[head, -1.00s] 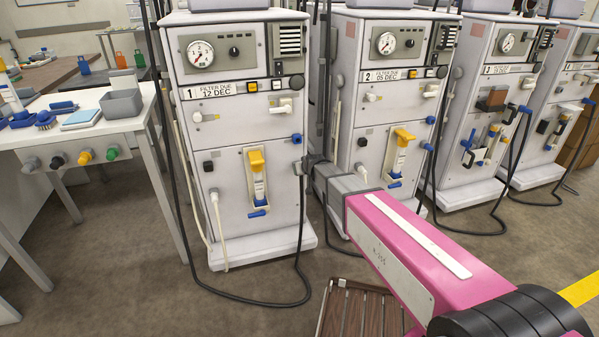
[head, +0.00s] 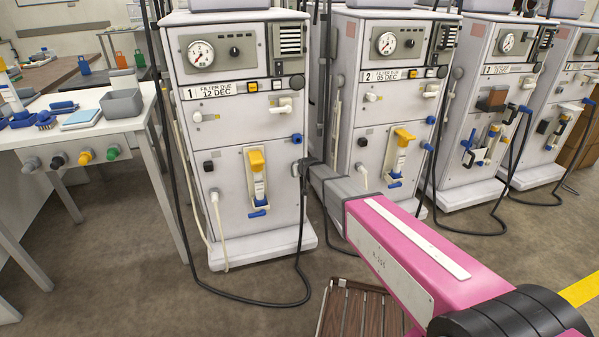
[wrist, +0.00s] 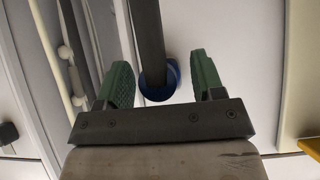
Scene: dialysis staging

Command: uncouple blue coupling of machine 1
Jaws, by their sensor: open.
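Machine 1 (head: 236,120) is the white cabinet at the left in the head view, labelled 1. Its blue coupling (head: 297,138) sits on the right edge of its front, with a dark hose hanging below. In the wrist view the blue coupling (wrist: 158,93) shows as a blue ring around the dark hose, between and beyond the green finger pads. My gripper (head: 300,168) is at the right edge of machine 1, just below the coupling in the head picture. In the wrist view my gripper (wrist: 163,80) is open, with the hose passing across the gap. Contact cannot be told.
Machine 2 (head: 385,115) stands close on the right, with more machines beyond. A yellow-topped holder (head: 257,160) is on machine 1's front. A white table (head: 140,110) with a grey bin (head: 121,104) is at the left. A slatted wooden item (head: 355,312) lies low in front.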

